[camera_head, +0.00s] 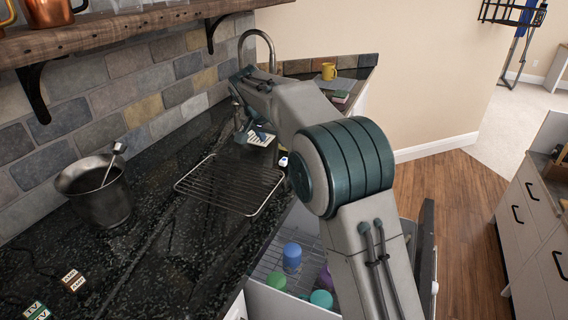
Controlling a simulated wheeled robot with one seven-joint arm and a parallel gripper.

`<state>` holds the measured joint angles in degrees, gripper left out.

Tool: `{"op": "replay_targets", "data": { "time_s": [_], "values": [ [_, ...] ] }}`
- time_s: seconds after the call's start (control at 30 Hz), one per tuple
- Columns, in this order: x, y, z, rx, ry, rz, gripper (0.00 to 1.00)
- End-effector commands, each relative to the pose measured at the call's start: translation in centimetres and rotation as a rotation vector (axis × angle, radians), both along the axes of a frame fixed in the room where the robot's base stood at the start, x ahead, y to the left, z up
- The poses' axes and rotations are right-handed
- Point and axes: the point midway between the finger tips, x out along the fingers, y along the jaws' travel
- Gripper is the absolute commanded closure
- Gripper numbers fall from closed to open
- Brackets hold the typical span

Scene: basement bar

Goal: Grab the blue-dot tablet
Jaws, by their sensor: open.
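My arm reaches from the lower right to the far part of the dark counter. My gripper (241,126) points down there, open, small and partly hidden behind my forearm. Just right of it a pale card-like thing (261,138) with a blue part lies on the counter. A small white thing (283,161) with a dark or blue spot lies nearer, by the counter's right edge, close below my arm. Either may be the blue-dot tablet; they are too small to tell. I cannot see whether the gripper touches anything.
A wire rack (230,184) lies on the counter, nearer than the gripper. A metal bucket (95,190) stands left, with small lettered blocks (73,280) in front. A tap (257,38) rises behind. An open dishwasher rack with cups (292,256) is below right.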

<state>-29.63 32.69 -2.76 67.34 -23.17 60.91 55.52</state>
Motion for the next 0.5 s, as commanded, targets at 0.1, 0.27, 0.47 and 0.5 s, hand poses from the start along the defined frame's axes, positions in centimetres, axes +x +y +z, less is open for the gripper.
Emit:
{"op": "replay_targets", "data": {
  "time_s": [0.1, 0.27, 0.47, 0.5],
  "values": [
    [1.1, -0.6, -2.3, -0.003, 0.005, -0.002, 0.51],
    [2.5, -1.1, -4.8, 0.000, 0.004, -0.001, 0.51],
    [3.3, -1.4, -6.2, 0.001, 0.002, 0.000, 0.51],
    [3.4, -1.4, -6.3, 0.001, 0.002, 0.000, 0.51]
  ]
}}
